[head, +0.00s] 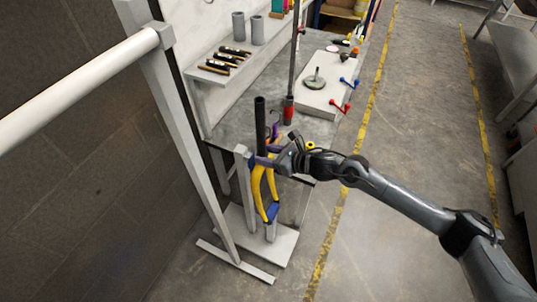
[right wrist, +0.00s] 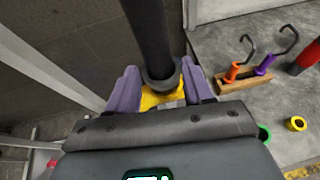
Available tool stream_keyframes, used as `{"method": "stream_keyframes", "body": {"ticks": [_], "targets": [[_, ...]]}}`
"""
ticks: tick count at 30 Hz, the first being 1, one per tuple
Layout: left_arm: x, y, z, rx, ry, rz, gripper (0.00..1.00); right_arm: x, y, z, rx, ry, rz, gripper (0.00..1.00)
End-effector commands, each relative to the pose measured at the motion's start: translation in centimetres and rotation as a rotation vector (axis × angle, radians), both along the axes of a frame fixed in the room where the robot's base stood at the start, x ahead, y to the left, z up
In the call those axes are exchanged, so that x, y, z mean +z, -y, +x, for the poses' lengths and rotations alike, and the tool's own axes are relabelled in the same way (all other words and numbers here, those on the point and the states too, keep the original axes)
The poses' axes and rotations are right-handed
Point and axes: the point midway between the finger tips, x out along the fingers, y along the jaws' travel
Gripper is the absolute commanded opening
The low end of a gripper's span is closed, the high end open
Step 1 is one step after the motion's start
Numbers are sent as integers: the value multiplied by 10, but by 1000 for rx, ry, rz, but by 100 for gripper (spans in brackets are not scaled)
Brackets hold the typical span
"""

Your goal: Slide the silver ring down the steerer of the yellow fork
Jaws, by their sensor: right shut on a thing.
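The yellow fork (head: 257,186) hangs upright in a stand at the bench's near end, its dark steerer (head: 260,120) pointing up. My right gripper (head: 261,159) is at the fork's crown, coming in from the right. In the right wrist view its purple fingers (right wrist: 160,88) stand on either side of the steerer's foot (right wrist: 150,40). They are shut on a dull grey ring (right wrist: 162,80) that goes around the steerer, just above the yellow crown (right wrist: 152,100). I cannot tell whether the ring touches the crown. The ring is not distinguishable in the head view. My left gripper is not in view.
A grey bench (head: 238,118) lies behind the fork. A wooden block (right wrist: 246,82) holds hooked tools with orange and purple handles. A yellow ring (right wrist: 297,123) lies beside it. A red-based pole (head: 289,108) stands on the bench. A white frame post (head: 190,130) rises left of the fork.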

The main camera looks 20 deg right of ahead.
Motion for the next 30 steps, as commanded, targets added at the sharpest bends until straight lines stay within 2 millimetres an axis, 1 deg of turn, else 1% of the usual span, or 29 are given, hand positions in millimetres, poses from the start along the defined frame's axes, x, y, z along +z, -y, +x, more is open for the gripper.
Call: {"method": "stream_keyframes", "body": {"ticks": [7,8,13,23,26,30], "targets": [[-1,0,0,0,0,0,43,-1,0,0,0,0,0,18],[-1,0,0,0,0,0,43,-1,0,0,0,0,0,54],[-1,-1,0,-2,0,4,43,-1,0,0,0,0,0,80],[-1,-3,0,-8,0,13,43,-1,1,-1,0,0,0,81],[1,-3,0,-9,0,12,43,2,5,-5,-1,0,-2,81],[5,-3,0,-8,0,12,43,9,14,-19,0,-1,-4,81]]}}
